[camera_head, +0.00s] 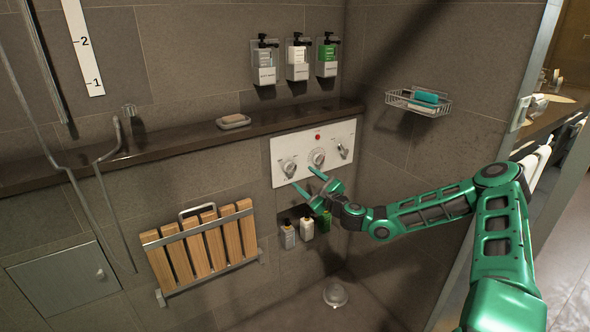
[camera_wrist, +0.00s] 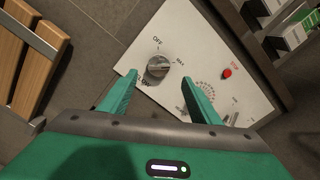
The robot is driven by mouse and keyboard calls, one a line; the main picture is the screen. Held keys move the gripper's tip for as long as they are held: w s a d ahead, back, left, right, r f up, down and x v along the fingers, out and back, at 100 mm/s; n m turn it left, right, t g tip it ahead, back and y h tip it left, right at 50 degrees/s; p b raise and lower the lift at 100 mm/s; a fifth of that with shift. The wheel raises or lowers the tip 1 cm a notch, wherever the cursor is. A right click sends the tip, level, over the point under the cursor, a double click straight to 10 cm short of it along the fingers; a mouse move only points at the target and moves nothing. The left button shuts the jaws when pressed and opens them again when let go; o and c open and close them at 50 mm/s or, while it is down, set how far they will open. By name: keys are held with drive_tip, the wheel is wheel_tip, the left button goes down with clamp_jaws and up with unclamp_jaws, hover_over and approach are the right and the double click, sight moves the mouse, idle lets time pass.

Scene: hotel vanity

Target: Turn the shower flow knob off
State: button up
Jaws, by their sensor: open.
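The white control panel (camera_head: 302,149) is on the tiled wall and carries three knobs. The left knob (camera_head: 289,167) is a round grey metal knob. In the wrist view this knob (camera_wrist: 158,67) has OFF and MAX printed beside it; its exact pointer setting is hard to read. My gripper (camera_head: 307,180) is open and empty, in front of the panel's lower left part. In the wrist view the knob lies just beyond the gap between the two green fingertips, apart from both.
A red button (camera_head: 318,137) sits above the middle dial. A dark ledge (camera_head: 190,138) runs above the panel and holds a soap dish (camera_head: 233,121). Several bottles stand in a niche below my gripper. A folding wooden seat (camera_head: 205,245) hangs to the left. A wire basket (camera_head: 418,102) is to the right.

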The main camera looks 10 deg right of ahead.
sight(293, 169)
drive_tip(key=x, duration=0.8)
drive_tip(key=shift+w+a+f, duration=0.1)
drive_tip(key=shift+w+a, duration=0.05)
drive_tip(key=shift+w, duration=0.2)
drive_tip(key=c, duration=1.1)
